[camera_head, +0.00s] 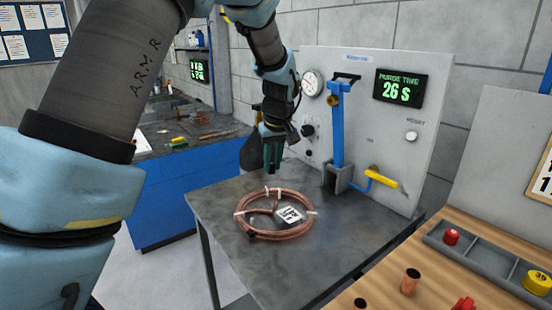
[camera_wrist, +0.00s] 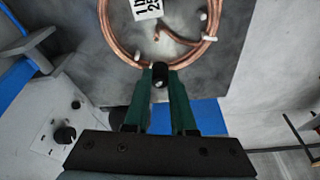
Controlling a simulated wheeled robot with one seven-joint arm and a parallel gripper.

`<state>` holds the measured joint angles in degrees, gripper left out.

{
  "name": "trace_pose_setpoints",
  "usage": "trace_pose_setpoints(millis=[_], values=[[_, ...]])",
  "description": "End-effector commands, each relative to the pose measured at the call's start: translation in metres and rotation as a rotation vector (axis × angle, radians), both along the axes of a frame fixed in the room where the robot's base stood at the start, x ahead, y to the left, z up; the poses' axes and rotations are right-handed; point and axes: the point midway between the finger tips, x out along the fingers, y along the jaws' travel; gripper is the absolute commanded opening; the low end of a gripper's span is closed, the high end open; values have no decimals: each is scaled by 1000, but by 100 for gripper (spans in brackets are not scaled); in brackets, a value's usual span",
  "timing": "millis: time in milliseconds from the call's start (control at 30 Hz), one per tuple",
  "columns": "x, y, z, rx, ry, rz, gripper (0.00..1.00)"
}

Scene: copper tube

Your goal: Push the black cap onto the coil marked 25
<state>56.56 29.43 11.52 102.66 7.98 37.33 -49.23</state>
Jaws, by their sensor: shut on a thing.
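A copper coil (camera_head: 243,224) with white ties lies flat on the grey table; its lower part shows in the wrist view (camera_wrist: 110,35). A white tag (camera_head: 290,214) lies on it, and in the wrist view the tag (camera_wrist: 147,8) is cut off and appears to read 25. My gripper (camera_head: 272,168) points down above the coil's far side. In the wrist view its green fingers (camera_wrist: 160,85) are shut on a small black cap (camera_wrist: 160,70). The cap overlaps the coil's rim there; I cannot tell if they touch. A small dark piece (camera_head: 251,234) sits at the coil's near left.
A grey panel (camera_head: 350,125) with a gauge, a blue lever stand (camera_head: 337,130) and a yellow-handled valve (camera_head: 382,178) stands behind the coil. A wooden bench (camera_head: 430,265) with a grey parts tray (camera_head: 484,260) is at right. The table's near corner (camera_head: 290,280) is clear.

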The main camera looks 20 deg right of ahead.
Motion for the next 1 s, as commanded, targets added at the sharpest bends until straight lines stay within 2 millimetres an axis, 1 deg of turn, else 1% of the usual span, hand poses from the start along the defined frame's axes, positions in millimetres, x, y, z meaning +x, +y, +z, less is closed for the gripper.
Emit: trace_pose_setpoints(millis=[33,133,567,767,1000], values=[[-3,-5,2,0,-1,-5,0],[-6,-9,3,2,-2,-8,0],[-8,-9,3,1,-3,-13,0],[-7,-8,-10,1,-3,-12,0],[-7,-8,-32,2,-2,-12,0]])
